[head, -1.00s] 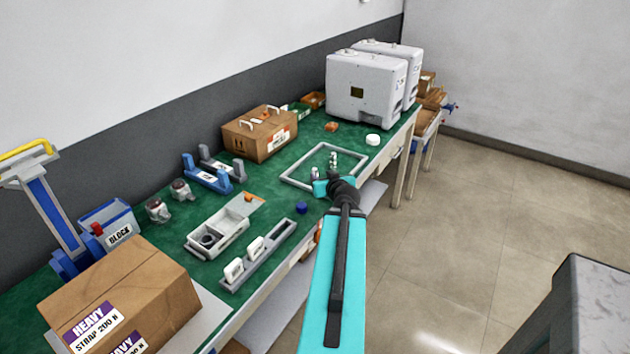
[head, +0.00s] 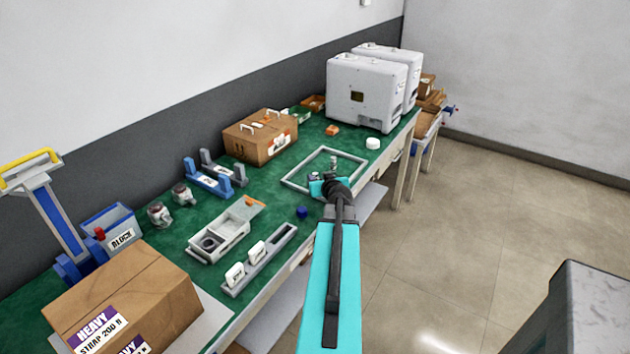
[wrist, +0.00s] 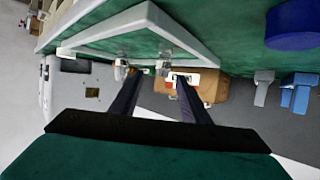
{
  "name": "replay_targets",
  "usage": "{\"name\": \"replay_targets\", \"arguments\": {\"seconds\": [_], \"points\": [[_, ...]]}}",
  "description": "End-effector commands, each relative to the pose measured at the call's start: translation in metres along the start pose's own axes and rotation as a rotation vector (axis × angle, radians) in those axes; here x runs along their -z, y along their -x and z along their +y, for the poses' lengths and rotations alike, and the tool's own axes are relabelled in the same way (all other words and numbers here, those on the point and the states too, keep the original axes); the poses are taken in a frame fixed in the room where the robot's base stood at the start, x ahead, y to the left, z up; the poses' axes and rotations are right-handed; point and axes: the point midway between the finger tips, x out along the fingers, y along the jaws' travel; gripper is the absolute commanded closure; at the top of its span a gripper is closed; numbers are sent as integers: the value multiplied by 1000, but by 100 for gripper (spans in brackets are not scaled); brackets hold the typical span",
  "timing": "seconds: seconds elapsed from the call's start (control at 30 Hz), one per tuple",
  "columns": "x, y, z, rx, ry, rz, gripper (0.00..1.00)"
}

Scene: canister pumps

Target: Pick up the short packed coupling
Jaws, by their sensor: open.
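Two small silvery fittings, likely the couplings, stand inside a grey rectangular frame on the green bench. In the wrist view one fitting (wrist: 121,68) is by the left fingertip and the other (wrist: 163,65) is just left of the right fingertip. I cannot tell which is the short packed one. In the head view a fitting (head: 333,162) shows just beyond my gripper (head: 325,184), which hides part of the frame's inside. In the wrist view my gripper (wrist: 157,76) is open, its dark fingers apart, with nothing clearly held between them.
The grey frame (head: 296,182) has a low raised rim around the fittings. A blue round piece (head: 302,212) lies to its front left and a white disc (head: 373,143) to its right. A cardboard box (head: 258,140) and white machines (head: 362,90) stand behind.

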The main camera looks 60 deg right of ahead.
Motion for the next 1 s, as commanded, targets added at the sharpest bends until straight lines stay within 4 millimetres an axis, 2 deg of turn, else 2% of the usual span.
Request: {"name": "replay_targets", "arguments": {"seconds": [0.27,0.73,1.0], "points": [[2,-7,-1,1,0,-1,58],[3,-44,-5,1,1,-1,58],[2,-52,-4,-1,-1,0,58]]}}
